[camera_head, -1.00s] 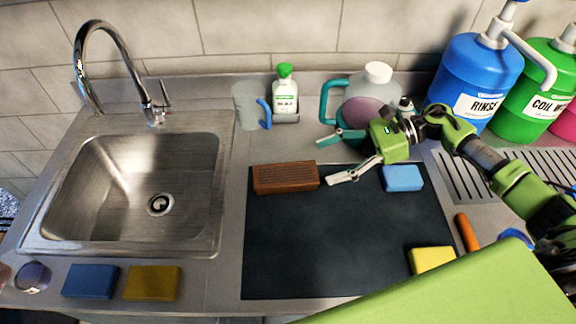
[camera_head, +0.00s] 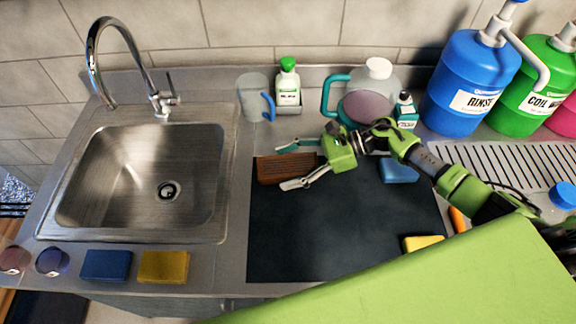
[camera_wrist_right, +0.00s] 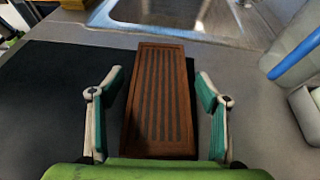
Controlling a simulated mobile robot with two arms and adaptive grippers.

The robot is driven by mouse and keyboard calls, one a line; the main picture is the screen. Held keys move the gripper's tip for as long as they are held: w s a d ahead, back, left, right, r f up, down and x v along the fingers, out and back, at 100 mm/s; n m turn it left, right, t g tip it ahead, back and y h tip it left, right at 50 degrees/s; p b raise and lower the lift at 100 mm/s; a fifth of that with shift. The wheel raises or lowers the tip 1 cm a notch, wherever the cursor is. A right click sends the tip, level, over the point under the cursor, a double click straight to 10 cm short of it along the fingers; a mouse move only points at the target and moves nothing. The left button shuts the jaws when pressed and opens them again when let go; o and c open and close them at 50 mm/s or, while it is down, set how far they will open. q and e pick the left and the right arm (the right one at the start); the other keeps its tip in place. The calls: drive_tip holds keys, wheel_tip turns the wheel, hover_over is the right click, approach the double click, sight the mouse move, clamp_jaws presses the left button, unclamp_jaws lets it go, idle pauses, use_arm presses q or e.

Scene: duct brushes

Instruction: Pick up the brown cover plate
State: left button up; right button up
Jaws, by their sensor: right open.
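The brown cover plate (camera_head: 287,168) is a ribbed rectangular block lying at the back left of the black mat (camera_head: 340,235). In the right wrist view the brown cover plate (camera_wrist_right: 160,97) lies lengthwise between the fingers, its near end close to the palm. My right gripper (camera_head: 297,166) is open, with one finger on each side of the plate's right end. In the right wrist view the right gripper (camera_wrist_right: 160,105) shows narrow gaps between both fingers and the plate. Its arm comes in from the right. My left gripper is not in view.
The sink (camera_head: 150,185) is to the left. A clear pitcher (camera_head: 254,97), a small green-capped bottle (camera_head: 288,84) and a jug (camera_head: 372,97) stand behind the mat. A blue sponge (camera_head: 398,171) and a yellow sponge (camera_head: 422,243) lie right. The mat's middle is clear.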

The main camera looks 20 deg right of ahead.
drive_tip(key=c, duration=1.4)
drive_tip(key=shift+r, duration=0.15)
